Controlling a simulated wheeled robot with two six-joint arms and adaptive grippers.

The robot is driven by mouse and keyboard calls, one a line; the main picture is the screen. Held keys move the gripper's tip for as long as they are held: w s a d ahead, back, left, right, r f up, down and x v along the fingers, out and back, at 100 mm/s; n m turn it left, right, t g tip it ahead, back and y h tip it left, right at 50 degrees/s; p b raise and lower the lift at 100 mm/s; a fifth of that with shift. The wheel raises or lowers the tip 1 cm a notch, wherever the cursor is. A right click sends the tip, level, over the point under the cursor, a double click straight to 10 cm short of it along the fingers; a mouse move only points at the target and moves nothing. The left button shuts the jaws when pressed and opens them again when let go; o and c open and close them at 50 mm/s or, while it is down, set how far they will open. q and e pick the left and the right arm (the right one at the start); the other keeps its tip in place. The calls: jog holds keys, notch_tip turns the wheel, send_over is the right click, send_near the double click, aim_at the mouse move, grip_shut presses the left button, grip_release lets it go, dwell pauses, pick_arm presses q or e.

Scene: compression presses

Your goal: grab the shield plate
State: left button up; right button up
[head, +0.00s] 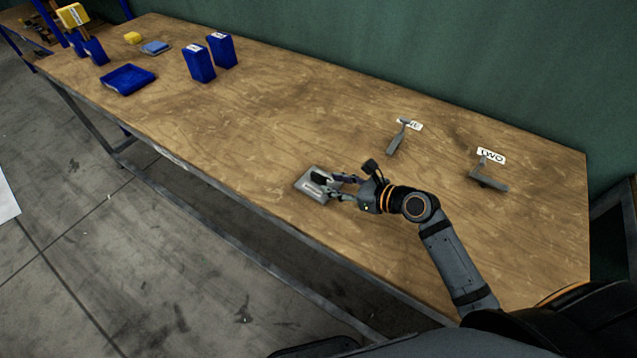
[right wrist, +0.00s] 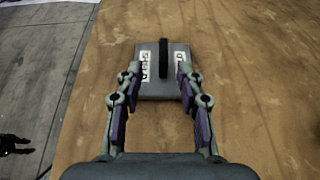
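The shield plate (head: 309,190) is a flat grey plate with a black raised handle and white labels. It lies on the wooden table near the front edge. In the right wrist view the plate (right wrist: 163,91) is straight ahead, its handle (right wrist: 163,58) running lengthwise down the middle. My right gripper (head: 335,187) reaches over the plate from the right. In the right wrist view its fingers (right wrist: 158,70) are apart, one on each side of the handle, with gaps to it. A dark shape at that view's left edge may be my left gripper; its state is unclear.
Two small grey brackets stand right of the plate by labels, one reading TWO (head: 491,155). Blue blocks (head: 199,63), a blue tray (head: 127,79) and a yellow piece (head: 133,38) are at the far left. The table (head: 250,130) between is clear. A green wall runs behind.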

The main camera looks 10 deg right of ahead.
aim_at(326, 179)
jog(key=shift+w+a+f, duration=0.2)
jog(key=shift+w+a, duration=0.25)
jog(key=shift+w, duration=0.05)
jog(key=shift+w+a, duration=0.15)
jog(key=shift+w, duration=0.05)
jog(key=x, duration=0.4)
jog(key=shift+w+f, duration=0.15)
jog(key=shift+w, duration=0.1)
jog(key=shift+w+a, duration=0.1)
jog(key=shift+w, duration=0.05)
pick_arm(q)
jog(key=w, duration=0.2)
jog(key=shift+w+d, duration=0.25)
jog(key=shift+w, duration=0.15)
pick_arm(e)
jog(key=shift+c, duration=0.7)
grip_shut()
